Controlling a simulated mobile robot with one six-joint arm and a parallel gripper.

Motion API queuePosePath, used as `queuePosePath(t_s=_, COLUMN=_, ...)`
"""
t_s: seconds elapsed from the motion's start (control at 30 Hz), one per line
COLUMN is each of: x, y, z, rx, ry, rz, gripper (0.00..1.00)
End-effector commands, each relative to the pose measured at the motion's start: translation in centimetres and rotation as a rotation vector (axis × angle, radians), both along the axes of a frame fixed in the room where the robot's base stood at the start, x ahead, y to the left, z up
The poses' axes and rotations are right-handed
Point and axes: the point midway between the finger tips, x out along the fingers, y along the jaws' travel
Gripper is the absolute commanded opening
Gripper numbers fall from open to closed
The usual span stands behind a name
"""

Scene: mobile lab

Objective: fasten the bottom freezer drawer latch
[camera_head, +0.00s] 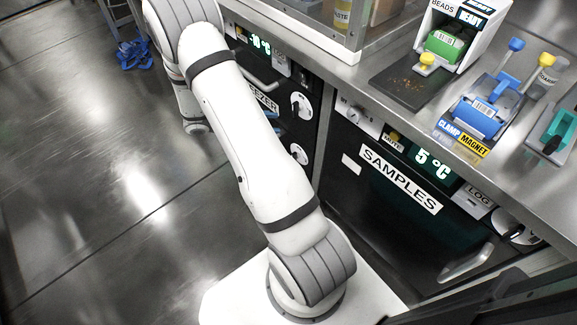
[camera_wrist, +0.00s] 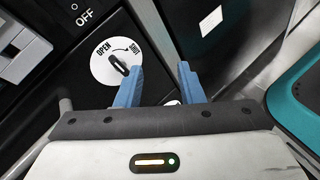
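In the wrist view a round white latch plate (camera_wrist: 116,62) on a black front is marked OPEN and SHUT, with an arrow between. Its dark knob (camera_wrist: 119,65) is tilted, its upper end toward OPEN. My gripper (camera_wrist: 160,68) has two blue fingers spread apart with nothing between them. The left finger overlaps the plate's lower right edge, beside the knob; I cannot tell whether they touch. In the head view the freezer front (camera_head: 283,122) carries an upper latch (camera_head: 301,105) and a lower latch (camera_head: 299,154). My arm hides part of the freezer and most of my gripper there.
The black SAMPLES unit (camera_head: 398,180) stands right of the freezer. The steel counter (camera_head: 352,80) above holds a bead dispenser (camera_head: 445,45), a blue clamp magnet (camera_head: 480,112) and a teal item (camera_head: 557,128). The floor at left is mostly clear, with a blue heap (camera_head: 134,55) far back.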

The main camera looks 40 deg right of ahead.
Motion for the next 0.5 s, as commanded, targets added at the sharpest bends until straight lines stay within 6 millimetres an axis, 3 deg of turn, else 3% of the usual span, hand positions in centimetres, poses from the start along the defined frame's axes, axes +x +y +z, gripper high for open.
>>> queuePosePath(t_s=0.03, x=0.5, y=-0.6, z=-4.2, rx=-0.032, ry=0.053, rz=0.040, gripper=0.35)
queuePosePath(t_s=0.3, x=2.8, y=-2.6, z=-19.6, rx=-0.193, ry=0.276, rz=0.293, gripper=0.35)
queuePosePath(t_s=0.5, x=3.0, y=-2.9, z=-28.0, rx=-0.264, ry=0.374, rz=0.444, gripper=0.35)
